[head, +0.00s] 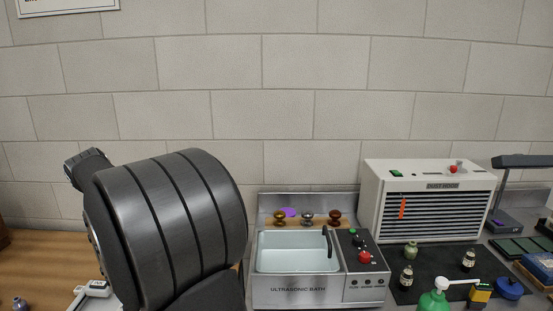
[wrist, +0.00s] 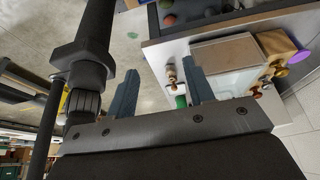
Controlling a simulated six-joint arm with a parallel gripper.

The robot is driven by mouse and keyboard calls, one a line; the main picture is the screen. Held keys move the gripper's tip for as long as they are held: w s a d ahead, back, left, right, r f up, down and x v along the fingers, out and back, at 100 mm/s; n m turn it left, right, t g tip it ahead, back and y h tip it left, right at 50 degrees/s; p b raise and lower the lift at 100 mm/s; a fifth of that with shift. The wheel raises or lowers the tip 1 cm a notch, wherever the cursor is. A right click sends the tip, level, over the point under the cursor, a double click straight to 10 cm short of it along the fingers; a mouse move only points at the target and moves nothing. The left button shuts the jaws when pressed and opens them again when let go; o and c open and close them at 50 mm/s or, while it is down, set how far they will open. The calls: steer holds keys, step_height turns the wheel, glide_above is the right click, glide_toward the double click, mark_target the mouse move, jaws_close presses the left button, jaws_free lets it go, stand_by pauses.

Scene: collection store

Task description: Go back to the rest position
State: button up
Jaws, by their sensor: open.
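My gripper (wrist: 162,88) shows in the wrist view with its two blue-grey fingers spread apart and nothing between them. In the head view the fingers are out of sight; a large dark part of my arm fills the lower left and hides the bench behind it. The task names no object.
An ultrasonic bath (head: 298,292) with an open basin stands right of my arm, with several knobs behind it. A white dust hood (head: 428,185) stands further right. Small bottles stand on a dark mat (head: 437,262) before it.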

steer(key=w+d+n, duration=0.1)
steer(key=w+d, duration=0.8)
steer(key=shift+w+f+n+t, duration=0.2)
steer(key=shift+f+n+t, duration=0.05)
steer(key=shift+n+t, duration=0.05)
